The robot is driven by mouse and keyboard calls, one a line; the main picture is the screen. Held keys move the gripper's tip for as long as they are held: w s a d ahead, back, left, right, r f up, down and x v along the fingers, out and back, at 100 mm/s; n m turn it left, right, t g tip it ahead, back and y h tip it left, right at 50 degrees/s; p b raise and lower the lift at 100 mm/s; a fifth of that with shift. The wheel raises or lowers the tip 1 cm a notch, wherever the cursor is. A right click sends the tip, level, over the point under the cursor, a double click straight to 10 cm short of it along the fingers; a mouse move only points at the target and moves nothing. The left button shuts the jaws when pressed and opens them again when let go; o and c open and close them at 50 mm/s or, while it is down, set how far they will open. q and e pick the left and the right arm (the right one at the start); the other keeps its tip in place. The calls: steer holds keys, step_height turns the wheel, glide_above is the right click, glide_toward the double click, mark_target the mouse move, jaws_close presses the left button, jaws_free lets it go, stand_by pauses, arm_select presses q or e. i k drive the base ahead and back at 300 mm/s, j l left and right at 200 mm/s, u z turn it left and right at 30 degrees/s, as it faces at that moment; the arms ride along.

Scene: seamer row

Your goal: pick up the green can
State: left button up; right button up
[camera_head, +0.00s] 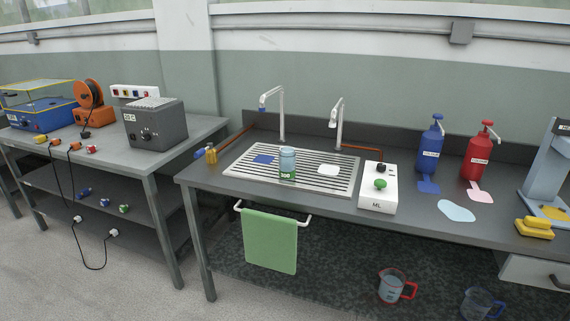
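A can-like container (287,165) stands upright on the slatted drainer plate. Its lower part is green with white lettering and its upper part is pale grey-blue. It is the only can-shaped green thing I can make out. Neither of my grippers shows in the head view, and nothing is seen touching the container.
The drainer plate (236,169) also bears a blue patch and a white patch. Two taps rise behind it. A white ML box (378,187) stands close on its right. A green towel (270,241) hangs below. Blue (430,145) and red (479,152) dispensers stand farther right.

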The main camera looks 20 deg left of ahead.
mark_target(287, 156)
steer(key=i+u, duration=0.5)
steer(key=u, duration=0.2)
steer(key=i+l+u, duration=0.15)
steer(key=u, duration=0.2)
steer(key=i, duration=0.1)
